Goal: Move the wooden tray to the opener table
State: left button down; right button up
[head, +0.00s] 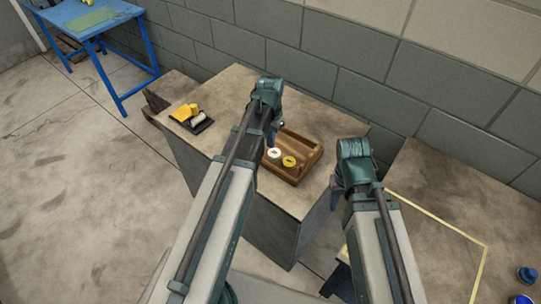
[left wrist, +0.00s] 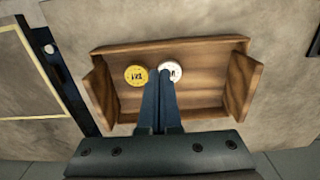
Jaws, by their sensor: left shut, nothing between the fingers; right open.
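The wooden tray (head: 311,163) sits on a stone-topped counter in the head view, partly behind my left arm. It holds a white round piece (head: 274,153) and a yellow round piece (head: 289,161). In the left wrist view the tray (left wrist: 205,92) lies below my left gripper (left wrist: 163,74), whose fingers are shut and empty and cover part of the white piece. My left gripper (head: 279,126) points down over the tray in the head view; contact cannot be told. My right gripper (head: 335,200) is open and apart from the tray, beside the counter's right end. I cannot tell which surface is the opener table.
A dark tray with yellow and white items (head: 192,117) stands at the counter's left end. A blue table (head: 105,20) with a green mat is far left. A table with a yellow outlined area (head: 440,235) is at right, blue items near its edge. A block wall runs behind.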

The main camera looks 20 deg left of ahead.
pick_arm(q)
jog(key=shift+f+b, duration=5)
jog(key=shift+b, duration=0.1)
pick_arm(e)
notch_tip(320, 180, down, 10)
